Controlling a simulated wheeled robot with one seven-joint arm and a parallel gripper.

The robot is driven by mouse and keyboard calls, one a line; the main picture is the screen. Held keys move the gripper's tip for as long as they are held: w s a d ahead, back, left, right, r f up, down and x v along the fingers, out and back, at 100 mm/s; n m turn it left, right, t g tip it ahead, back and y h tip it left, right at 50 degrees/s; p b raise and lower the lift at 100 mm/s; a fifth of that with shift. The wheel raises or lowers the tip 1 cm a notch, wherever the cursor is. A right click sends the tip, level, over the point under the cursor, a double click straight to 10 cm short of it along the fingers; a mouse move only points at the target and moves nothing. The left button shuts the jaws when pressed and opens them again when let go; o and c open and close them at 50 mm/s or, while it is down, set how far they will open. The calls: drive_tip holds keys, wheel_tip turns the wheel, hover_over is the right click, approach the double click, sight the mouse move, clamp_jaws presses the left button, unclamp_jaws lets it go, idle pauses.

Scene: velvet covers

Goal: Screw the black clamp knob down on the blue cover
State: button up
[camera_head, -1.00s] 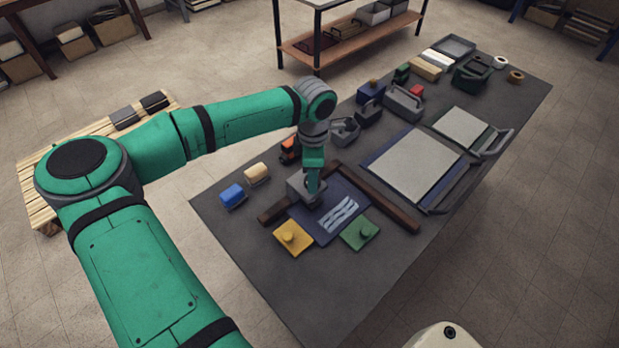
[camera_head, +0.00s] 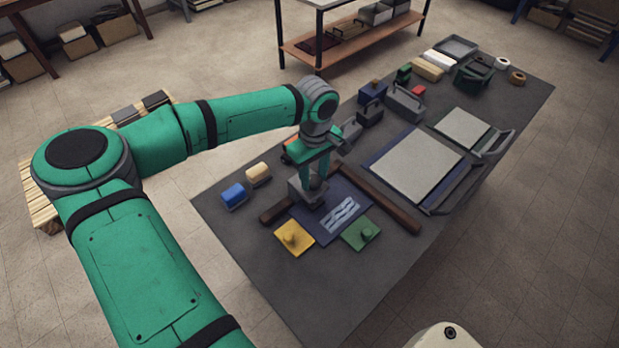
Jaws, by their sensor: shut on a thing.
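The blue cover (camera_head: 328,226) lies flat on the dark table, with pale wavy strips on its lower right part. My gripper (camera_head: 315,186) points down at the cover's upper left end, beside a grey block (camera_head: 299,194). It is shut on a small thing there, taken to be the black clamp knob. The fingers hide most of the knob, so I cannot tell its height or whether it touches the cover.
Brown bars (camera_head: 388,205) frame the blue cover's back and left. A blue block (camera_head: 233,194) and a cream block (camera_head: 258,173) stand at the left. A large framed panel (camera_head: 417,167) and several tools lie to the right. The table's front is bare.

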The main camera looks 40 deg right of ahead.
drive_tip(key=shift+s+m, duration=0.1)
drive_tip(key=shift+m, duration=1.2)
drive_tip(key=o, duration=1)
drive_tip(key=shift+s+d, duration=0.1)
drive_tip(key=shift+d, duration=0.05)
